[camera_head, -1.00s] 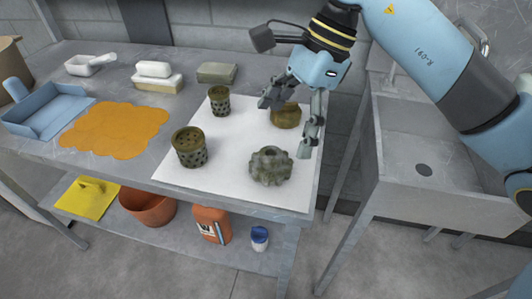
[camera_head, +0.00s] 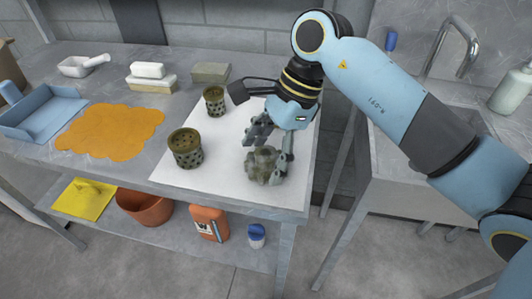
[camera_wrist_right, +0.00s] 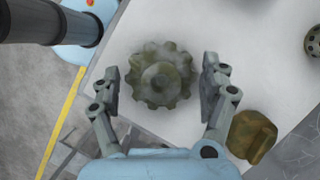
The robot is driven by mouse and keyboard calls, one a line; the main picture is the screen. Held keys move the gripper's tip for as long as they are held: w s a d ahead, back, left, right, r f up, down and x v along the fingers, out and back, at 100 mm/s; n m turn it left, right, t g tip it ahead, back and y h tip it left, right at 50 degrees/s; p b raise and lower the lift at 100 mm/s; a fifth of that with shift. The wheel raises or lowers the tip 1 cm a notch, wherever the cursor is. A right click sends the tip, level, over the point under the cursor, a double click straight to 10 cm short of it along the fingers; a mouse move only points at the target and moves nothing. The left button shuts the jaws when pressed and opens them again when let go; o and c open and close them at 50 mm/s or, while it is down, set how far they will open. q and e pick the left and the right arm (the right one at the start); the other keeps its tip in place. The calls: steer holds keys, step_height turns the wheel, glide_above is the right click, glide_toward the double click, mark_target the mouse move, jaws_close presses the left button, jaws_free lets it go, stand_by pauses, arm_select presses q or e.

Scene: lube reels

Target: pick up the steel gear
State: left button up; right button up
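The steel gear (camera_head: 263,166) is grey with dark greenish stains and blunt teeth. It lies flat on the white sheet near the front right of the bench. My right gripper (camera_head: 267,154) is lowered over it. In the right wrist view the gear (camera_wrist_right: 160,75) lies between the two spread fingers of the right gripper (camera_wrist_right: 162,82). A gap shows between each finger and the gear, so the gripper is open. My left gripper is not in view.
Two perforated olive cups (camera_head: 186,148) (camera_head: 214,101) stand on the white sheet (camera_head: 213,178). A brownish round part (camera_wrist_right: 251,137) lies close to the right finger in the wrist view. An orange cloth (camera_head: 110,131) and a blue tray (camera_head: 42,115) lie left. A sink is at right.

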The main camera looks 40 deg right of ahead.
steer(key=c, duration=1.1)
steer(key=shift+c, duration=0.7)
steer(key=shift+r, duration=0.1)
